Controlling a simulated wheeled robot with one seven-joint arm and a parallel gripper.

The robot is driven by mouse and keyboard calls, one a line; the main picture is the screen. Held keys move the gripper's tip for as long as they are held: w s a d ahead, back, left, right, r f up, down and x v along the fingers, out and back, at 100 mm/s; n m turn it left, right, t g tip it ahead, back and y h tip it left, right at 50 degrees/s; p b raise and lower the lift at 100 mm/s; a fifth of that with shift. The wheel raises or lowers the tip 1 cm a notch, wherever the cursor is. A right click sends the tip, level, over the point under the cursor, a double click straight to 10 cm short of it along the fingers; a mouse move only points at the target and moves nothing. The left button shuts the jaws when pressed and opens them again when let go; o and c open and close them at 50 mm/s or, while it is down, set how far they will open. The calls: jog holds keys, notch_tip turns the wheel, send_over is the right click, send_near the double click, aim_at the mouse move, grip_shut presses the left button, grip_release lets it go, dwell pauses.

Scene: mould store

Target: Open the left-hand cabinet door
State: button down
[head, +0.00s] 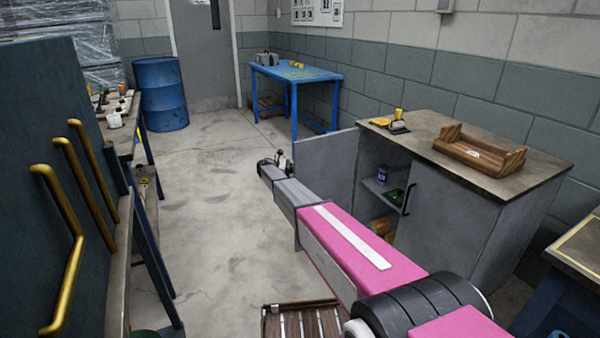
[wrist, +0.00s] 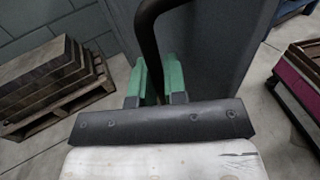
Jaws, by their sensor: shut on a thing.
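The grey cabinet (head: 465,225) stands at the right. Its left-hand door (head: 326,172) is swung well out, and the left part of the inside shows. The right-hand door (head: 428,222), with a dark handle (head: 409,199), is shut. My gripper (head: 282,160) is at the outer side of the left-hand door, near its free edge. In the wrist view its green fingers (wrist: 155,84) are closed around the dark bar handle (wrist: 147,35), with the grey door (wrist: 205,55) behind. The handle's lower part is hidden between the fingers.
A shelf inside holds a blue tin (head: 383,175). A wooden tray (head: 478,152) sits on the cabinet top. A slatted crate (head: 300,318) lies on the near floor. A blue table (head: 295,74) and blue drum (head: 160,95) stand behind. The middle floor is clear.

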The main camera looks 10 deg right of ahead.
jog(key=shift+w, duration=0.15)
jog(key=c, duration=1.2)
grip_release()
jog(key=shift+d, duration=0.1)
jog(key=w+a, duration=0.1)
jog(key=a, duration=0.9)
jog(key=shift+w+a, duration=0.25)
jog(key=shift+a, duration=0.1)
